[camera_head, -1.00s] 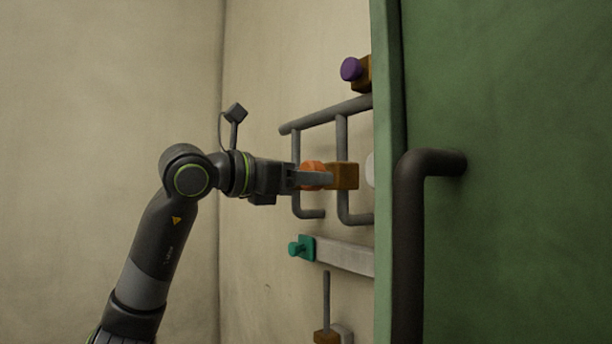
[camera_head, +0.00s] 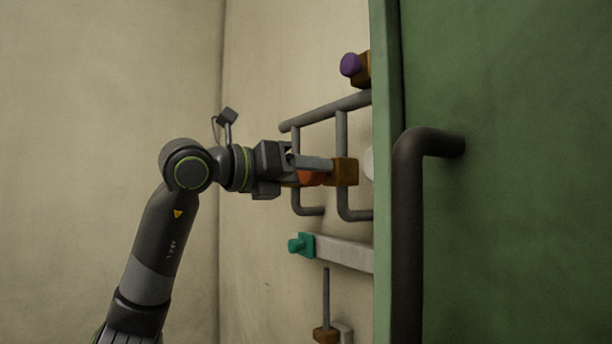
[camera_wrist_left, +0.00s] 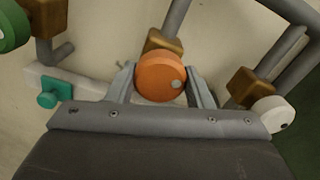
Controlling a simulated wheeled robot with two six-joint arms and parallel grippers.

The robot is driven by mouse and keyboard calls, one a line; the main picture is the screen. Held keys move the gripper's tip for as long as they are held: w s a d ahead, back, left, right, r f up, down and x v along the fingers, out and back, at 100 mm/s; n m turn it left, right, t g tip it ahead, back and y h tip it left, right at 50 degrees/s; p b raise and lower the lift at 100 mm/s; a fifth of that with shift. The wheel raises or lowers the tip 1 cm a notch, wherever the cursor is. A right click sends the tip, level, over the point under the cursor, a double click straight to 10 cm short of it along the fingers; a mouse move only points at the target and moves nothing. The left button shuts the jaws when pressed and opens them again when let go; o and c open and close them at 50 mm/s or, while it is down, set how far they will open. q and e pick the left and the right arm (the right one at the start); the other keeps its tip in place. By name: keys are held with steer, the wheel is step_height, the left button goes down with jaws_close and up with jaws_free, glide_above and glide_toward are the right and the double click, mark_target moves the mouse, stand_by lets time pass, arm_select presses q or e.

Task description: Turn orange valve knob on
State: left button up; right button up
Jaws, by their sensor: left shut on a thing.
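The orange valve knob (camera_head: 310,178) sits on a brown valve block (camera_head: 344,172) on the grey pipes at the wall. My left gripper (camera_head: 312,165) is shut on the knob, partly covering it in the head view. In the left wrist view the round orange knob (camera_wrist_left: 161,77) lies between the two grey fingers of my left gripper (camera_wrist_left: 163,82), with a pale dot near its right edge. My right gripper is not in view.
A green panel (camera_head: 510,170) with a dark bar handle (camera_head: 408,230) stands close on the right. A purple knob (camera_head: 350,64) is above and a teal knob (camera_head: 297,243) below. A white knob (camera_wrist_left: 273,113) and a green knob (camera_wrist_left: 12,25) flank the orange one in the wrist view.

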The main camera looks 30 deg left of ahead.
arm_select(q)
steer(key=n+b, duration=0.1)
steer(key=n, duration=0.5)
steer(key=shift+n+b, duration=0.3)
steer(key=n+b, duration=0.1)
steer(key=n, duration=0.5)
steer(key=shift+r+b, duration=0.1)
steer(key=shift+b, duration=0.25)
steer(key=shift+n, duration=0.3)
steer(key=o, duration=1)
